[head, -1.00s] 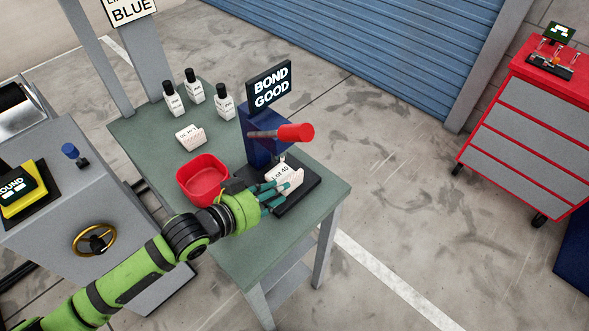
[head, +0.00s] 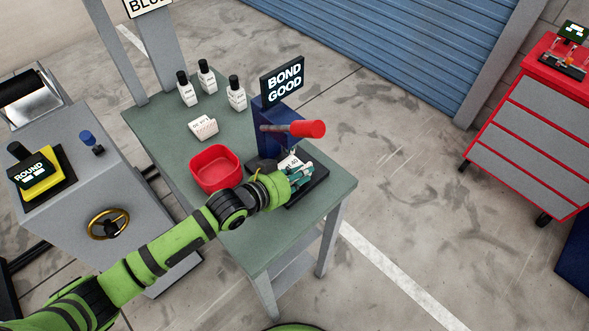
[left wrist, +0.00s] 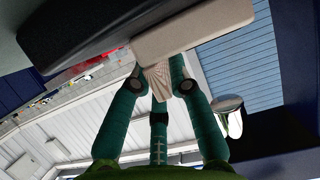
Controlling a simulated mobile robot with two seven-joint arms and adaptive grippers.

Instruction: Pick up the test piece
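A white labelled block (head: 289,161), which looks like the test piece, sits at the dark press base under the "BOND GOOD" sign (head: 283,79). My left gripper (head: 300,174) is at this block, its teal fingers partly hiding it. In the left wrist view a pale ribbed piece (left wrist: 158,79) shows between the spread fingertips, below a beige block (left wrist: 192,28). I cannot tell whether the fingers touch or hold it. My right gripper is not in view.
A red bowl (head: 215,168), another white block (head: 203,127) and three black-capped bottles (head: 237,94) stand on the green table (head: 255,240). The press's red-ended lever (head: 308,129) sticks out just above my gripper. A grey machine (head: 70,180) stands to the left.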

